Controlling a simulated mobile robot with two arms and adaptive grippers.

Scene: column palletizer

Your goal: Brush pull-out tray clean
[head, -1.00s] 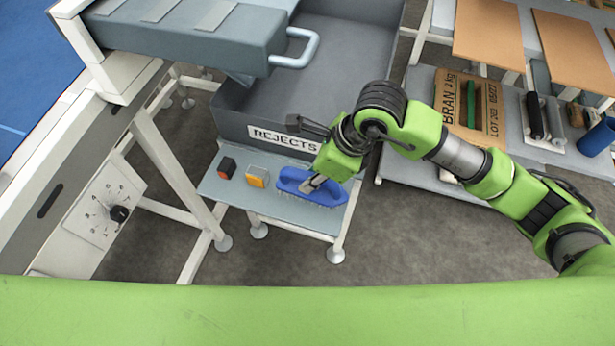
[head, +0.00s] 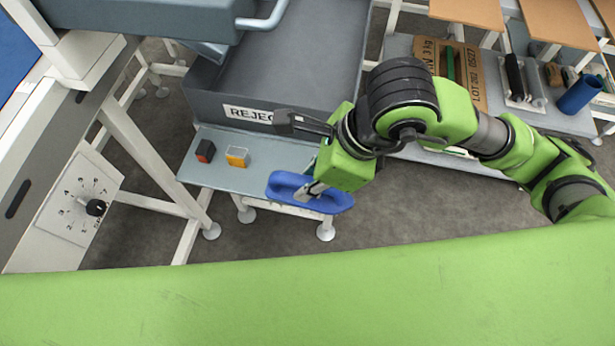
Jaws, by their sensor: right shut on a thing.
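My right gripper (head: 313,189) is shut on the blue brush (head: 335,204) and holds it over the front right edge of the small grey shelf. The brush's bristles are hidden from this angle. The grey pull-out tray (head: 150,18) is at the upper left, with its pale U-shaped handle (head: 268,20) at its right end. It is cut off by the top of the picture, so its upper surface cannot be seen. The brush is well below and to the right of the handle in the picture. My left gripper is not in view.
A grey rejects bin (head: 300,60) stands behind the small shelf (head: 220,172). A red-and-black button box (head: 205,150) and an orange one (head: 237,156) sit on the shelf. A dial panel (head: 80,200) is at left.

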